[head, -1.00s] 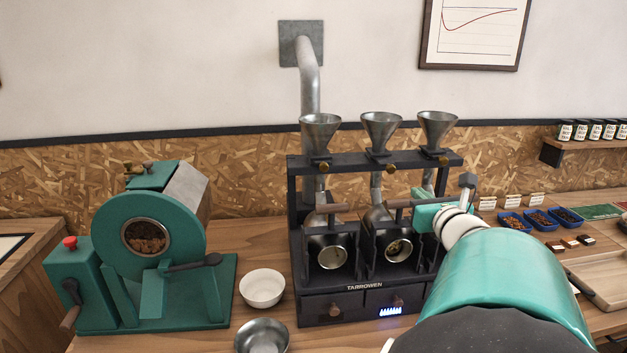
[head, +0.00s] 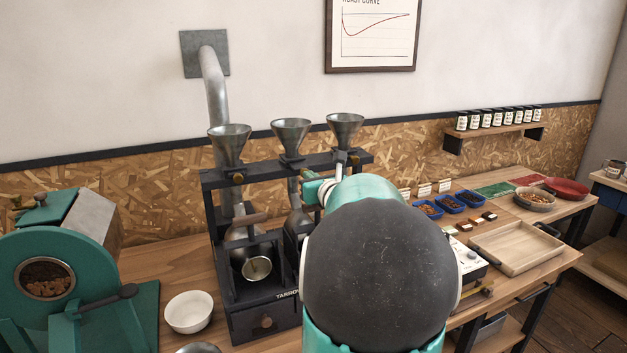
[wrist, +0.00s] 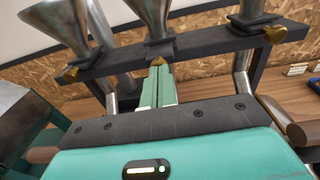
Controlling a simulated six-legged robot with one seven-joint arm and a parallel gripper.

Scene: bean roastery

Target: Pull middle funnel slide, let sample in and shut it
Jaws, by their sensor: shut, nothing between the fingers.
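The middle funnel (head: 291,134) is a grey metal cone on the dark top bar of the sample roaster. It also shows at the top of the wrist view (wrist: 146,14). In the head view my arm hides most of the gripper and the middle and right drums.
The left funnel (head: 230,143) and right funnel (head: 345,124) flank the middle one, with brass knobs at left (wrist: 72,73) and right (wrist: 275,34). A white bowl (head: 189,312) and green roaster (head: 45,280) stand left. Blue sample trays (head: 450,201) and a wooden tray (head: 517,249) lie right.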

